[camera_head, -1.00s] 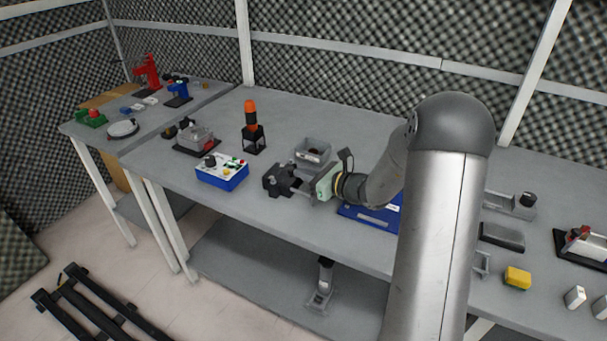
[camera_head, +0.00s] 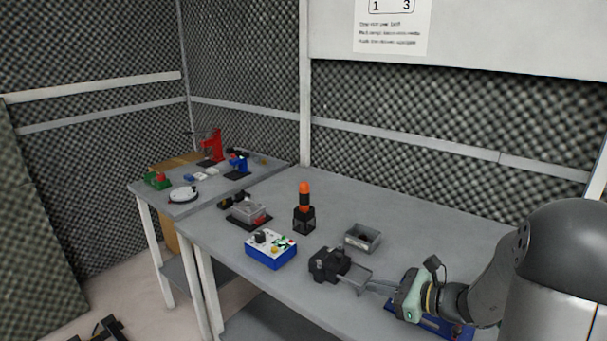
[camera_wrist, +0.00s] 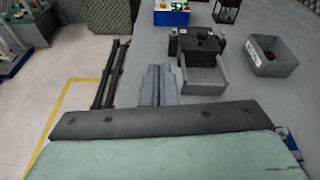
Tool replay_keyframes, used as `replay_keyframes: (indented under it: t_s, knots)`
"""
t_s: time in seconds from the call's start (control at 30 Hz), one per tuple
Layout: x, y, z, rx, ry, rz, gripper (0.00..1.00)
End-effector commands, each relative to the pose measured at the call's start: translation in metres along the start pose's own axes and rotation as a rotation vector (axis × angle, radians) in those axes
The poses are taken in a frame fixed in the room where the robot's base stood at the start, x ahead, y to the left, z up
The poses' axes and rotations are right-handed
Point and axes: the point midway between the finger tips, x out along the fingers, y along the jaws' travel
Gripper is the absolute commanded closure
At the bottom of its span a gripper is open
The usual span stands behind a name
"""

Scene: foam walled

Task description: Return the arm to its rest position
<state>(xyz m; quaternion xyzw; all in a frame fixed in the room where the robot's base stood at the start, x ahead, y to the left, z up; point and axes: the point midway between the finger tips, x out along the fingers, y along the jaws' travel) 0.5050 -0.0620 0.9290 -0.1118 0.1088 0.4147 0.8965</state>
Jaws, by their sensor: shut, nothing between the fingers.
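My arm reaches in from the right in the head view. Its pale green wrist housing (camera_head: 408,297) is over the blue item on the table. My gripper (camera_wrist: 160,72) shows in the wrist view with its two grey fingers together and nothing between them. In the head view my gripper (camera_head: 370,285) points left, close beside the black vise-like block (camera_head: 328,263) with its grey tray-like front. In the wrist view that block (camera_wrist: 197,47) lies just ahead and right of the fingertips. I cannot tell whether they touch.
A grey open box (camera_head: 362,238) stands behind the block. A blue button box (camera_head: 270,250) and an orange-topped black stand (camera_head: 304,210) are to the left. The blue item (camera_head: 440,325) lies under my wrist. Air above the table looks free.

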Motion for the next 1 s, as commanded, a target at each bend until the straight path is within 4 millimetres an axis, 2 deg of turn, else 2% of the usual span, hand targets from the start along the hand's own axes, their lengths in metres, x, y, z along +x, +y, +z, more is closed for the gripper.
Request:
replay_keyframes:
  t_s: [0.03, 0.07, 0.1, 0.17, 0.2, 0.23, 0.3, 0.33, 0.43, 0.5, 0.6, 0.73, 1.0]
  knots:
    - [0.007, 0.03, 0.017, -0.101, 0.044, 0.099, 1.0]
    - [0.01, 0.05, 0.024, -0.174, 0.079, 0.168, 1.0]
    - [0.011, 0.08, 0.031, -0.287, 0.128, 0.271, 1.0]
    - [0.006, 0.126, 0.038, -0.485, 0.205, 0.443, 1.0]
    - [-0.002, 0.153, 0.04, -0.624, 0.253, 0.557, 1.0]
    - [-0.009, 0.171, 0.04, -0.73, 0.286, 0.641, 1.0]
    - [-0.031, 0.204, 0.038, -0.981, 0.354, 0.828, 1.0]
    - [-0.041, 0.214, 0.037, -1.084, 0.379, 0.902, 1.0]
    - [-0.073, 0.232, 0.033, -1.402, 0.446, 1.116, 1.0]
    - [-0.09, 0.235, 0.032, -1.581, 0.478, 1.231, 1.0]
    - [-0.105, 0.233, 0.032, -1.762, 0.508, 1.343, 1.0]
    - [-0.114, 0.231, 0.032, -1.866, 0.527, 1.407, 1.0]
    - [-0.114, 0.23, 0.032, -1.872, 0.529, 1.415, 1.0]
